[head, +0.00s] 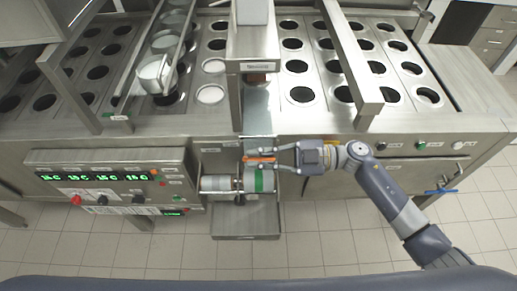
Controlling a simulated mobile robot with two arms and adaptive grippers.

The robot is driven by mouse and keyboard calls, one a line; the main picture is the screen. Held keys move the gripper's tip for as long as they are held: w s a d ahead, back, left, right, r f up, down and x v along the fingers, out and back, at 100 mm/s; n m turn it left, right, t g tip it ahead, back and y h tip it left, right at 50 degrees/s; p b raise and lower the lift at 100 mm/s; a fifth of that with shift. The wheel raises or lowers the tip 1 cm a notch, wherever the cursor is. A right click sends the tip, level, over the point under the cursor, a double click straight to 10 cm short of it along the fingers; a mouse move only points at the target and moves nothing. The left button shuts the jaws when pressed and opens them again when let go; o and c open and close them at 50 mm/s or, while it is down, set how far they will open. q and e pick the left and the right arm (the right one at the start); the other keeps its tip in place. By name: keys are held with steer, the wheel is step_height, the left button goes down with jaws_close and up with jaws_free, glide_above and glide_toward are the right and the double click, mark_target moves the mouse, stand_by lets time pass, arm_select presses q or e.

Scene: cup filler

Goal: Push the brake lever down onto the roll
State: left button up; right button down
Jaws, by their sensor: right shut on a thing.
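The brake lever (259,158) is a short orange bar at the front of the machine, just above the roll. The roll (262,181) is white with a green band and lies in the recess under the machine's front edge. My right gripper (262,159) comes in from the right, with one finger behind and one in front of the orange lever, shut on it. The fingers partly cover the lever, and I cannot tell whether it touches the roll. My left gripper is out of view.
A second pale roll (217,184) sits left of the green-banded one. A metal tray (245,222) juts out below. A control box (110,178) with green displays stands at left. Stacked white cups (155,72) lie in a sloping chute. Tiled floor is free in front.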

arm_select(q)
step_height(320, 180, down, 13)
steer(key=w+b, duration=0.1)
steer(key=b, duration=1.1)
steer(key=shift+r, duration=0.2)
arm_select(e)
steer(key=s+f+n, duration=0.6)
steer(key=f+n, duration=0.2)
steer(key=f, duration=0.4)
steer(key=shift+f+n, duration=0.2)
steer(key=shift+n, duration=0.1)
steer(key=shift+f, duration=0.15)
steer(key=c, duration=1.7)
jaws_free()
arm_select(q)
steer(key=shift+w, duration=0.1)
arm_select(e)
steer(key=shift+w, duration=0.1)
steer(key=shift+r, duration=0.2)
